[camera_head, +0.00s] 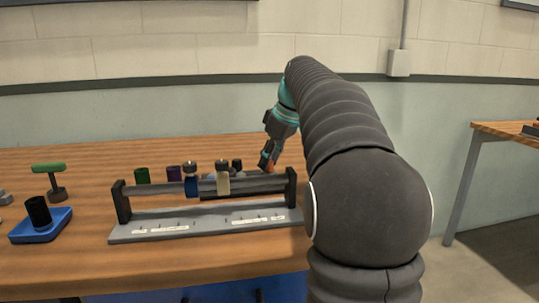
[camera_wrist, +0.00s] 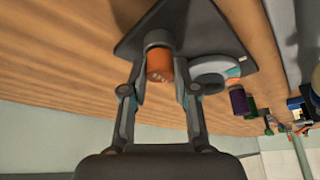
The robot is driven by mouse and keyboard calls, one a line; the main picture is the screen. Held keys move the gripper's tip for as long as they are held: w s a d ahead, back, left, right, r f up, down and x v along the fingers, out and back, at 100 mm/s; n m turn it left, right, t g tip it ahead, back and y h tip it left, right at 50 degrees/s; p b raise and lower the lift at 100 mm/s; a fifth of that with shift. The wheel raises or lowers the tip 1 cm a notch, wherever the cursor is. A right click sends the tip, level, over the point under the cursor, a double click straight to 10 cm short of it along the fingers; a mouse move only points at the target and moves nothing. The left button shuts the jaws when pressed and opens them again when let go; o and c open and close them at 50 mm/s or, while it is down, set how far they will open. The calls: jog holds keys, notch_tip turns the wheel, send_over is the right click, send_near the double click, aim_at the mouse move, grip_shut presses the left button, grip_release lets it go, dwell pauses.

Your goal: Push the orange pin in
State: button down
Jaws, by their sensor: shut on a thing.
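The orange pin (camera_wrist: 160,65) sits between the two fingers of my gripper (camera_wrist: 159,77) in the wrist view. My gripper is shut on it, a finger on each side. A dark grey round collar (camera_wrist: 157,38) is at the pin's far end, above a dark grey plate (camera_wrist: 128,45). How deep the pin sits in the collar cannot be told. In the head view my gripper (camera_head: 268,160) points down behind the right end of the rack, and a bit of orange (camera_head: 270,164) shows at its tip.
A grey rack (camera_head: 120,236) with labels stands in front of my gripper. Green (camera_head: 142,175) and purple (camera_head: 173,172) cylinders, and blue (camera_head: 191,186) and cream (camera_head: 223,182) pieces stand left of it. A blue tray (camera_head: 60,226) is far left.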

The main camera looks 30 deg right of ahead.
jog(key=c, duration=0.9)
grip_release()
jog(key=v, duration=1.2)
